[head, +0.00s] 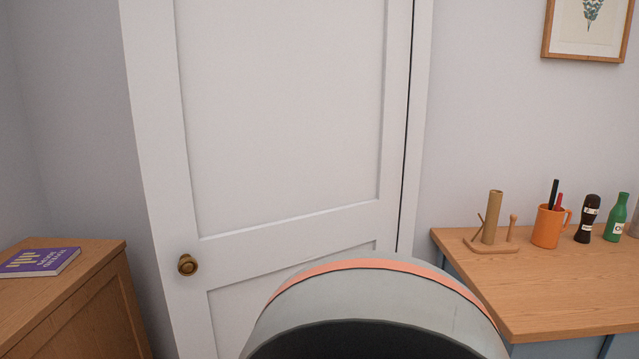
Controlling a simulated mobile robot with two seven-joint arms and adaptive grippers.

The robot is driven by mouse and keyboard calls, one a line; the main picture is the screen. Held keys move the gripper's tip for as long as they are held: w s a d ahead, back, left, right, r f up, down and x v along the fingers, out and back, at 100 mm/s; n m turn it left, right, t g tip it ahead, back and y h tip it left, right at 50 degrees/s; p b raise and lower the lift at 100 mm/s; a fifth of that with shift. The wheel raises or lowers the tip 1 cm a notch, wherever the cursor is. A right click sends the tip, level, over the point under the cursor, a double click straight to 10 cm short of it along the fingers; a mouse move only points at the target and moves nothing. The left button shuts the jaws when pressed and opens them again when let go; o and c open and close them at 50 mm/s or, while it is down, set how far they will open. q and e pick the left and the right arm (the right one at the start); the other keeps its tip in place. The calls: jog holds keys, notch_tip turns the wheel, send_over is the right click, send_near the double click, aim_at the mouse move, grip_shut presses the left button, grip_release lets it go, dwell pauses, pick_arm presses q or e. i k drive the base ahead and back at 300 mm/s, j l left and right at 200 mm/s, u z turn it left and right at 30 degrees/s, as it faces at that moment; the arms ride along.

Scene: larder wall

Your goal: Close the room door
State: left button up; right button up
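The white panelled door (285,120) fills the middle of the head view. Its round brass knob (187,264) is near the left edge, below mid-height. A narrow dark gap runs down the door's right edge beside the white frame (421,110). No frame shows along its left edge, where grey wall appears directly behind, so the leaf looks swung out from its opening. How far it stands open is hard to tell. A rounded part of my own body hides the lower door. Neither of my grippers is in view.
A wooden cabinet (75,300) with a purple book (40,262) stands at left. At right, a wooden-topped counter (530,300) holds a wooden roll holder (490,246), an orange mug (548,226) with pens, a dark bottle (587,218) and a green bottle (616,218).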

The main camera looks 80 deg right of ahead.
aim_at(270, 134)
jog(key=z, duration=2.4)
